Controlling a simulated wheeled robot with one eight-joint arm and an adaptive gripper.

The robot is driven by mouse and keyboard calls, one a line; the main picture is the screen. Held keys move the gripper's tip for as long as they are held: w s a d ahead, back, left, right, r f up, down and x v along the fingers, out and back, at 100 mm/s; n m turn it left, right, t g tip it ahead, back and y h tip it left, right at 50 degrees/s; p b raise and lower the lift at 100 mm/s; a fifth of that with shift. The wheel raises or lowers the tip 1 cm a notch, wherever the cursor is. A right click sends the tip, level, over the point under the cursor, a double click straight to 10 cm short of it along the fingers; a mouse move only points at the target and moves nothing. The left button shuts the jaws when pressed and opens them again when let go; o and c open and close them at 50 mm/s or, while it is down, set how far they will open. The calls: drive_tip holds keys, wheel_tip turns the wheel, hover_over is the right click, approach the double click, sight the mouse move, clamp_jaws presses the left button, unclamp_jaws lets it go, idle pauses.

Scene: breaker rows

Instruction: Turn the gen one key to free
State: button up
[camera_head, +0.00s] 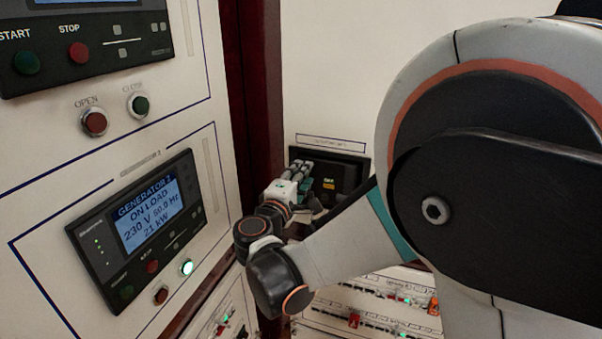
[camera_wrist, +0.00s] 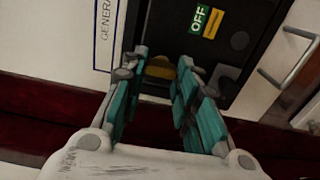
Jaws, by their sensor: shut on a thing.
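A black breaker unit (camera_head: 345,172) is set in the pale panel beyond the red post, with a nameplate above it too small to read. In the wrist view the unit (camera_wrist: 165,30) has a green and yellow flag (camera_wrist: 207,20) reading OFF, and a plate beside it starts "GENERA". A brass-coloured key (camera_wrist: 161,71) sits low on the unit. My gripper (camera_head: 303,168) is at the unit's left part. In the wrist view my gripper (camera_wrist: 163,78) has its teal-padded fingers on both sides of the key, shut on it. The key's lower part is hidden.
A generator 2 display (camera_head: 145,220) reads ON LOAD on the left panel, with lit and unlit buttons below. A dark red post (camera_head: 257,100) stands between the panels. Rows of small breakers (camera_head: 375,300) lie below. A metal handle (camera_wrist: 290,60) is right of the unit.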

drive_tip(key=o, duration=1.1)
drive_tip(key=shift+c, duration=0.2)
drive_tip(key=v, duration=0.7)
drive_tip(key=shift+s+a, duration=0.15)
drive_tip(key=shift+s, duration=0.05)
